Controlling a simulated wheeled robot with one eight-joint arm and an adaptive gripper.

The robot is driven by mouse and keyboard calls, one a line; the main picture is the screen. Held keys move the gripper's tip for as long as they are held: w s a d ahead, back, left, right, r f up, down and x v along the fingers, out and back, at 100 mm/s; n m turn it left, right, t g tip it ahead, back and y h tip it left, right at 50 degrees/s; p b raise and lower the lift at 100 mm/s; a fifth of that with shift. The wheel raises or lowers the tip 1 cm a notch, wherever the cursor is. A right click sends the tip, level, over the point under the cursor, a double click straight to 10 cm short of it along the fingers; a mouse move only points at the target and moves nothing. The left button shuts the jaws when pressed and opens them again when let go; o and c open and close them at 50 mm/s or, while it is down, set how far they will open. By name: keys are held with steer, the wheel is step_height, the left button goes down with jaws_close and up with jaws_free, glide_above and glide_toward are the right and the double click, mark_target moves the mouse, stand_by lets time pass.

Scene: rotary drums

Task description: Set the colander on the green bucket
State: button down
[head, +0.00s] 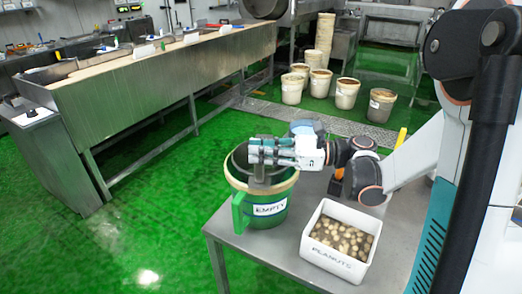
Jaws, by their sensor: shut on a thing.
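The green bucket (262,216) stands on the metal table, with a cream rim, a green handle at its left and a label reading "EMPTY". My gripper (262,153) is above the bucket's mouth, reaching in from the right. It is shut on the dark grey colander (239,162), which shows at the bucket's opening, partly hidden by the fingers. I cannot tell whether the colander rests on the rim or hangs just above it.
A white bin labelled "PEANUTS" (341,242) stands right of the bucket on the metal table (238,242). A blue-topped container (307,127) is partly hidden behind my gripper. Several pale buckets (347,94) stand on the floor behind. A long steel trough (150,88) is at left.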

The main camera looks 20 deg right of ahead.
steer(key=shift+f+b, duration=0.4)
steer(key=shift+f, duration=0.15)
steer(key=c, duration=1.5)
jaws_free()
steer(key=shift+o, duration=0.2)
steer(key=v, duration=1.2)
steer(key=shift+r, duration=0.1)
